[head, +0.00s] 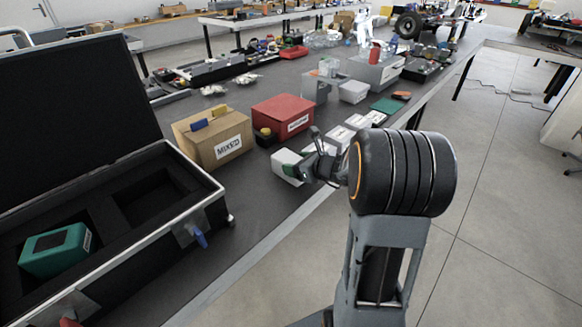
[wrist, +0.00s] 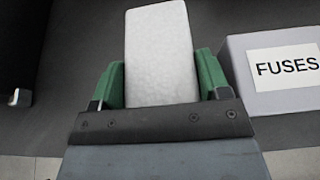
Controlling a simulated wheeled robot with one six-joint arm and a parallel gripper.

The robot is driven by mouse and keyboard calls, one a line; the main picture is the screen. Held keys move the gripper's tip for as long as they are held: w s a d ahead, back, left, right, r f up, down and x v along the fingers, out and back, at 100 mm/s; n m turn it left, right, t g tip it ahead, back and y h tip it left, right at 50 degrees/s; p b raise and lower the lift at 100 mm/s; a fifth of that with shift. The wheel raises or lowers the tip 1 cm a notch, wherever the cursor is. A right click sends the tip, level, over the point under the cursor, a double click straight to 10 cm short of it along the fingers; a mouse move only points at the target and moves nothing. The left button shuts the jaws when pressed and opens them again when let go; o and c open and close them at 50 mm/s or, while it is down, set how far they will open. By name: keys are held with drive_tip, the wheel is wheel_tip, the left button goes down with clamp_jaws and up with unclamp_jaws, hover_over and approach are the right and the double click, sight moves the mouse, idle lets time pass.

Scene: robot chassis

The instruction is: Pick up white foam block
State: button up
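The white foam block (wrist: 160,55) stands out between the green fingers of my gripper (wrist: 160,88) in the wrist view. Both fingers lie flush against its sides, and its near end is hidden behind the gripper body. In the head view the block (head: 287,164) shows pale at the end of my gripper (head: 297,171), over the dark table near its front edge. My gripper looks shut on it. I cannot tell whether the block still touches the table.
A grey box labelled FUSES (wrist: 278,75) is close on the right in the wrist view. A cardboard MIXED box (head: 212,138) and a red box (head: 283,117) stand behind the block. A large open black case (head: 150,240) with a green device (head: 56,250) is at left.

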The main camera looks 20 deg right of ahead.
drive_tip(key=c, duration=0.4)
drive_tip(key=shift+r, duration=0.1)
